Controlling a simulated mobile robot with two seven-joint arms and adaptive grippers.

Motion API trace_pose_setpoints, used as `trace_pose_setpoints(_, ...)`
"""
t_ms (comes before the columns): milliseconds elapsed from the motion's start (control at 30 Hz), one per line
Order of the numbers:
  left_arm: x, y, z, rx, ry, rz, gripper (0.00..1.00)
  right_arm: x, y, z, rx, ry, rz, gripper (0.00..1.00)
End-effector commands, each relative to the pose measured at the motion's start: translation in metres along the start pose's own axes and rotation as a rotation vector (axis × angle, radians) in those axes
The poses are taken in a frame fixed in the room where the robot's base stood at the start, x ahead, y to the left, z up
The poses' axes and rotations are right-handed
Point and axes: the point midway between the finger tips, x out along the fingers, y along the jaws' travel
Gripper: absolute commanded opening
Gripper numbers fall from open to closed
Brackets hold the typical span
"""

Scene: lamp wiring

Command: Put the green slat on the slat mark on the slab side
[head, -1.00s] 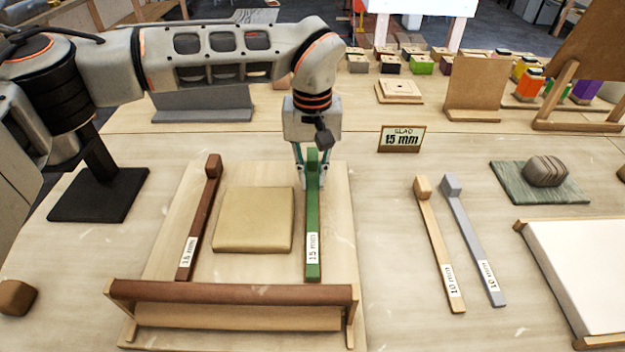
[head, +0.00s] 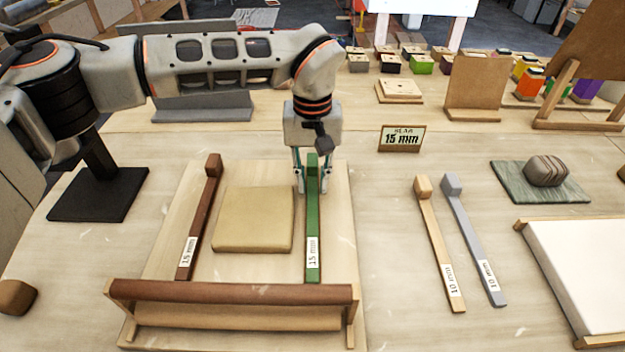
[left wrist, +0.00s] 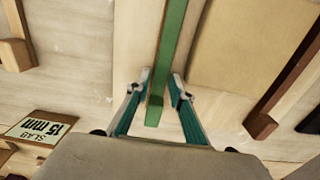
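The green slat (head: 313,222), labelled 15 mm, lies lengthwise on the pale board (head: 340,215), to the right of the tan slab (head: 252,220) with a narrow gap between them. A slat mark cannot be made out. My left gripper (head: 312,188) is at the far end of the green slat, one finger on each side. In the left wrist view the green slat (left wrist: 170,45) runs between the open fingertips (left wrist: 160,80), with small gaps on both sides. My right gripper is out of view.
A brown slat (head: 200,220) lies left of the slab. A roller (head: 230,292) spans the board's front. A tan slat (head: 440,245) and a grey slat (head: 473,240) lie to the right. A "SLAB 15 mm" sign (head: 402,138) stands behind.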

Motion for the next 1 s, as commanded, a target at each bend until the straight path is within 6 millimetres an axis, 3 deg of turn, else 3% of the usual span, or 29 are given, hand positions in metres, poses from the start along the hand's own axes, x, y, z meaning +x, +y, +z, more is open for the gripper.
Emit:
trace_pose_setpoints(533,-0.101,0.0,-0.001,-0.001,0.004,-0.001,0.22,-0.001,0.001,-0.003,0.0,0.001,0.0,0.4)
trace_pose_setpoints(700,-0.114,0.0,0.0,-0.001,0.002,0.0,0.22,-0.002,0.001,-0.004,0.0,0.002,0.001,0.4)
trace_pose_setpoints(1000,-0.116,0.0,0.0,0.0,0.001,0.0,0.22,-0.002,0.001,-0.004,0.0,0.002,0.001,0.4)
